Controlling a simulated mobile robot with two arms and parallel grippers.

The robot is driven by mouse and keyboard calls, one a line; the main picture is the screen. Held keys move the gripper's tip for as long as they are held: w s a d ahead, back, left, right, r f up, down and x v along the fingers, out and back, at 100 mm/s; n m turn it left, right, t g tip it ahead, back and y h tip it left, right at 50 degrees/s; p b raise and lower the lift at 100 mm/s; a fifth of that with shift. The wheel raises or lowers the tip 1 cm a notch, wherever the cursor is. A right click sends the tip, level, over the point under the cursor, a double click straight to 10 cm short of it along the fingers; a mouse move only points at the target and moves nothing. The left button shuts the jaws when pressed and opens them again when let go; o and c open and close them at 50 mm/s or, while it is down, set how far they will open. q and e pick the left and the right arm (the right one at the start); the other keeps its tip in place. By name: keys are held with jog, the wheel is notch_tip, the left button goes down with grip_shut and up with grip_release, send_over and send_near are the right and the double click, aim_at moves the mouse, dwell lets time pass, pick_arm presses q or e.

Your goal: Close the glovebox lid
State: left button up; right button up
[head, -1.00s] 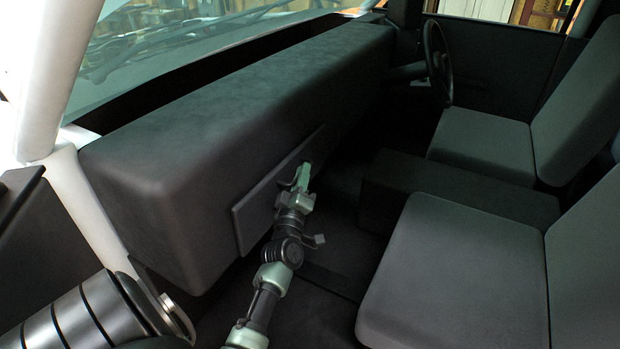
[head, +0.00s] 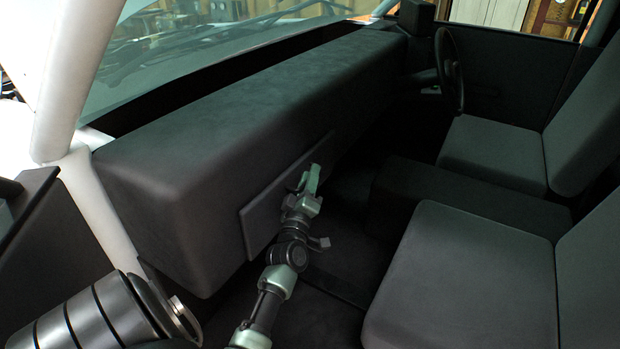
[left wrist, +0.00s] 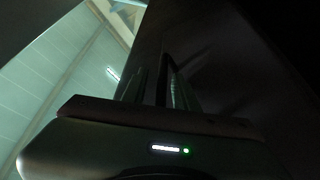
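The glovebox lid (head: 262,217) is a flat dark panel on the front face of the long dark dashboard (head: 225,120). It lies close along that face, with its left edge standing slightly proud; I cannot tell if a gap remains behind it. My left gripper (head: 311,178) is at the lid's right part, on the cabin side, and covers some of it. Contact is not clear. In the left wrist view its dark fingers (left wrist: 158,85) appear near each other beside a dark surface, with nothing visible between them. Their opening is too dark to judge. My right gripper is out of view.
Two grey seats stand to the right, the nearer one (head: 455,270) close to my left arm. The steering wheel (head: 448,70) is at the far end. A white pillar (head: 75,80) stands at left.

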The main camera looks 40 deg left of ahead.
pick_arm(q)
jog(key=shift+f, duration=0.2)
jog(key=shift+s+d+f, duration=0.15)
jog(key=shift+s+f, duration=0.05)
jog(key=shift+s, duration=0.05)
jog(key=b+v, duration=0.2)
jog(key=v, duration=0.5)
jog(key=shift+r, duration=0.3)
jog(key=shift+d, duration=0.1)
